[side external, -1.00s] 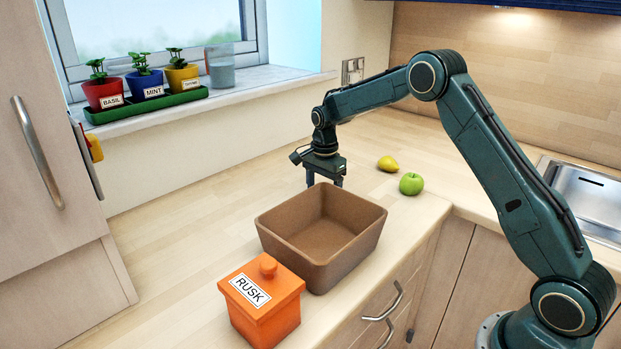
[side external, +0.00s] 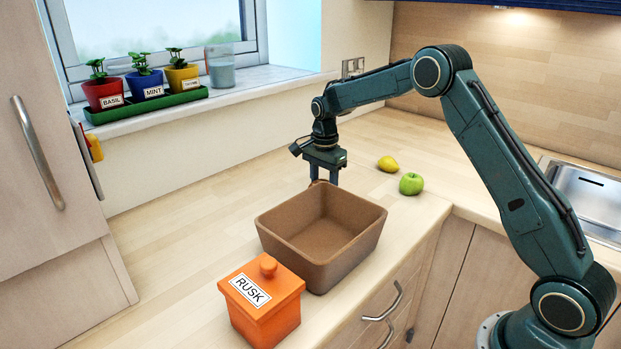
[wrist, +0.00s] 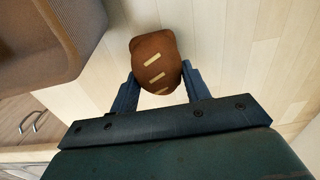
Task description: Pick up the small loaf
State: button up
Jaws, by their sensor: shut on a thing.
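The small loaf (wrist: 153,59) is brown with pale score marks on top. In the wrist view it sits between the two fingers of my gripper (wrist: 160,88), which is shut on it. In the side external view my gripper (side external: 324,179) is behind the far rim of the brown bin. There the loaf is mostly hidden by the bin and the fingers, and I cannot tell whether it is clear of the worktop.
An open, empty brown bin (side external: 285,235) stands close in front of my gripper. An orange RUSK jar (side external: 264,305) is nearer the camera. A yellow fruit (side external: 387,163) and a green apple (side external: 411,184) lie to the right. The worktop to the left is clear.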

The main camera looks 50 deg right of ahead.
notch_tip(320, 180, up, 18)
dwell(0.5)
jog(key=shift+a, duration=0.1)
dwell(0.5)
jog(key=s+a+f, duration=0.2)
jog(key=s+a, duration=0.2)
jog(key=a, duration=0.3)
jog(key=s+a+f, duration=0.3)
jog(key=s+a, duration=0.1)
jog(key=a, duration=0.2)
jog(key=shift+a+f, duration=0.2)
jog(key=shift+a, duration=0.2)
jog(key=shift+f, duration=0.15)
dwell(0.8)
jog(key=shift+f, duration=4.4)
jog(key=shift+s+f, duration=0.1)
